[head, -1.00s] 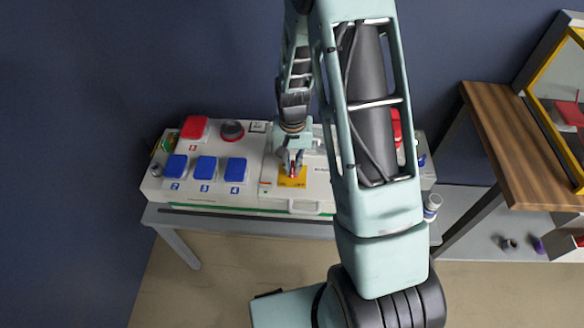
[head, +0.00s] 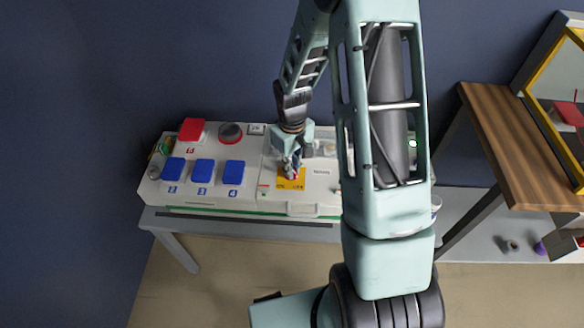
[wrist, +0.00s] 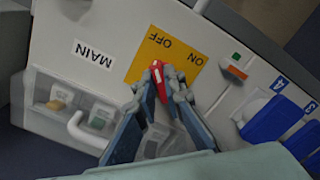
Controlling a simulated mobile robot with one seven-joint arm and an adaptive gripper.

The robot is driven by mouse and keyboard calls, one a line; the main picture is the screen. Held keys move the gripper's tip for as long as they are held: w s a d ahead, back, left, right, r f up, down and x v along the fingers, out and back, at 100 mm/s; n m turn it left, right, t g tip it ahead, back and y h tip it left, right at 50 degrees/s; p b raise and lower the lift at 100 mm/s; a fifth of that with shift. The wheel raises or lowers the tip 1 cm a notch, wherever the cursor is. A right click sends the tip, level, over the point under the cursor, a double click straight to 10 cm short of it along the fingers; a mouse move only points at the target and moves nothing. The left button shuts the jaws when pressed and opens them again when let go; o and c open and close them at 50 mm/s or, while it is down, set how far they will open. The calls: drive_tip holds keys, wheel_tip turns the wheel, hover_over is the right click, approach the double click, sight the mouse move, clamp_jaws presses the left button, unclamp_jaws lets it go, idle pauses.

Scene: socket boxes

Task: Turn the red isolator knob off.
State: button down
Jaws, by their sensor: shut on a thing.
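The red isolator knob (wrist: 157,80) sits on a yellow plate (wrist: 143,66) marked ON and OFF, on the white socket box. My gripper (wrist: 160,82) is shut on the knob, one finger on each side. In the wrist view, the knob's white-marked end points towards the OFF lettering, away from ON. The fingers hide part of the knob's sides. In the head view, my gripper (head: 291,170) is over the yellow plate (head: 291,184), and only a little red shows between the fingers.
A MAIN label (wrist: 94,54) and clear-covered switches (wrist: 75,108) are close by. A wooden-topped table (head: 505,140) stands right.

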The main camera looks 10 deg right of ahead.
idle(0.4)
drive_tip(key=c, duration=2)
unclamp_jaws()
wheel_tip(320, 180, up, 12)
drive_tip(key=shift+r, duration=0.1)
